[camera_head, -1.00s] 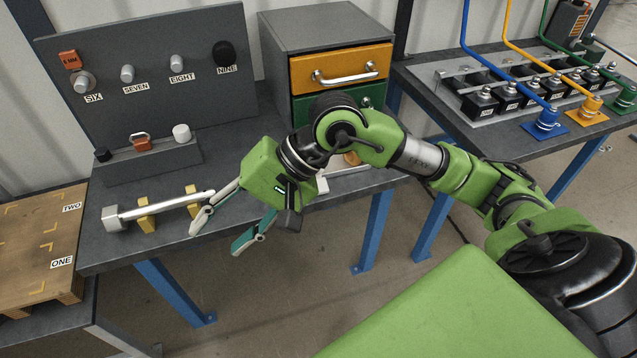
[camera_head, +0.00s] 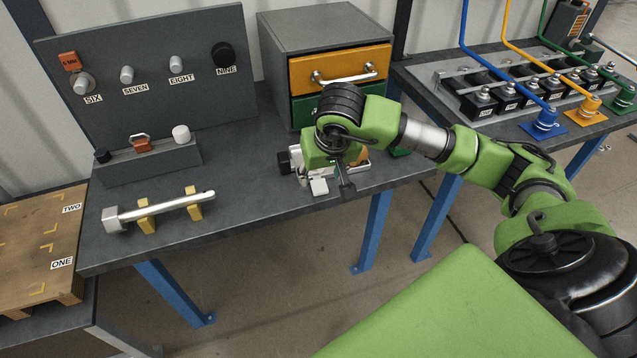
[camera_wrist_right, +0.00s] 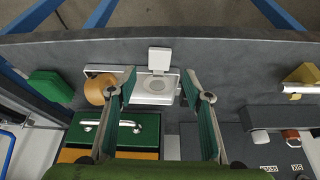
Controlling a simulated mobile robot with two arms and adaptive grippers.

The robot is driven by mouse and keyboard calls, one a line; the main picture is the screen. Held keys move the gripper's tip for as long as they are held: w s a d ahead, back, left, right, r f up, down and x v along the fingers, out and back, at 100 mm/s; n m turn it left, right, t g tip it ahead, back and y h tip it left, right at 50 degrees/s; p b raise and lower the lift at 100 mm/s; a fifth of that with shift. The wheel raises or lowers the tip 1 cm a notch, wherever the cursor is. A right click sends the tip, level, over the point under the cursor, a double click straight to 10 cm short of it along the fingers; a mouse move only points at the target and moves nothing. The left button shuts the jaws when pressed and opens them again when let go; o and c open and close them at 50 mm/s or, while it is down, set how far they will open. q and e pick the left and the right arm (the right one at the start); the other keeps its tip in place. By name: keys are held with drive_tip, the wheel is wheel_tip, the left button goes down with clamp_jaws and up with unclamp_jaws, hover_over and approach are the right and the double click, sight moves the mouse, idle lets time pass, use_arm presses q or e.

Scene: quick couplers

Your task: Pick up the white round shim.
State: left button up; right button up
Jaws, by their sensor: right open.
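A pale round disc, which looks like the white round shim (camera_wrist_right: 158,85), lies in a white-silver fixture (camera_wrist_right: 160,99) on the grey bench. My right gripper (camera_wrist_right: 158,82) is open above it, with one finger on each side of the disc in the right wrist view. I cannot tell how far above the fixture the fingertips are. In the head view my right wrist hides the disc and most of the gripper, while a white tab of the fixture (camera_head: 319,187) shows below. My left gripper is in no view.
A green block (camera_wrist_right: 50,87) is farther left. A drawer cabinet (camera_head: 345,75) stands behind. A metal hammer-like tool (camera_head: 165,207) rests on yellow supports, with clear bench around it.

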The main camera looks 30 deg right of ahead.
sight(319, 185)
drive_tip(key=p+x, duration=0.1)
drive_tip(key=x, duration=0.4)
drive_tip(key=shift+w+d+f, duration=0.1)
drive_tip(key=shift+d+f, duration=0.05)
drive_tip(key=shift+f, duration=0.15)
drive_tip(key=shift+c, duration=0.4)
drive_tip(key=c, duration=1.1)
drive_tip(key=shift+r, duration=0.1)
